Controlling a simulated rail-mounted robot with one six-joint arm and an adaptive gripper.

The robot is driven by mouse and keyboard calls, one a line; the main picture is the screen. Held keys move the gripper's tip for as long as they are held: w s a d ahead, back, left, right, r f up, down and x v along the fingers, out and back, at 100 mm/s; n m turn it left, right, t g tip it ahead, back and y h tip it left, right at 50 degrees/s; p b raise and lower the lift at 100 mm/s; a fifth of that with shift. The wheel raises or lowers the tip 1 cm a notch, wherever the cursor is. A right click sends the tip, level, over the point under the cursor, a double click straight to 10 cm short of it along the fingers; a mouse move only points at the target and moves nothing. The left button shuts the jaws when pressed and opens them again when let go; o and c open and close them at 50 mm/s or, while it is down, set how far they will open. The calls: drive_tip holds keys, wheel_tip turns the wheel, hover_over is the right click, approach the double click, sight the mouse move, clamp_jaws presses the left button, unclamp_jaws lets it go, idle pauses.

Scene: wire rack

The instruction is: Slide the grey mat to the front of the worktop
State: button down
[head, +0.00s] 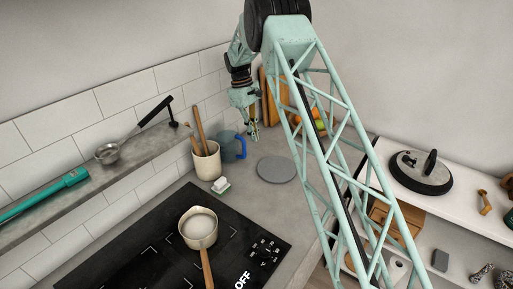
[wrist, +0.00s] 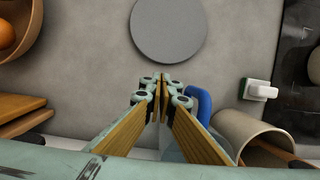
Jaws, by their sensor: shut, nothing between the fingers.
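The grey mat (head: 277,169) is a flat round disc lying on the worktop (head: 262,198), right of the blue jug and beyond the hob. In the wrist view the mat (wrist: 169,27) lies at the top centre, just past the fingertips, with its top edge cut off. My gripper (head: 254,137) hangs above the worktop, behind and left of the mat in the head view. In the wrist view my gripper (wrist: 161,84) is shut and empty, its tips pointing toward the mat. The tips appear apart from the mat; their height is hard to judge.
A blue jug (head: 232,146) and a utensil pot (head: 206,161) stand close left of the mat. A green-and-white sponge (head: 221,186) lies nearby. A saucepan (head: 198,228) sits on the black hob (head: 140,245). A fruit bowl (wrist: 22,25) is at the wrist view's upper left.

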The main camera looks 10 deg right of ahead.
sight(258, 160)
drive_tip(key=shift+x, duration=4.95)
drive_tip(key=shift+s, duration=0.25)
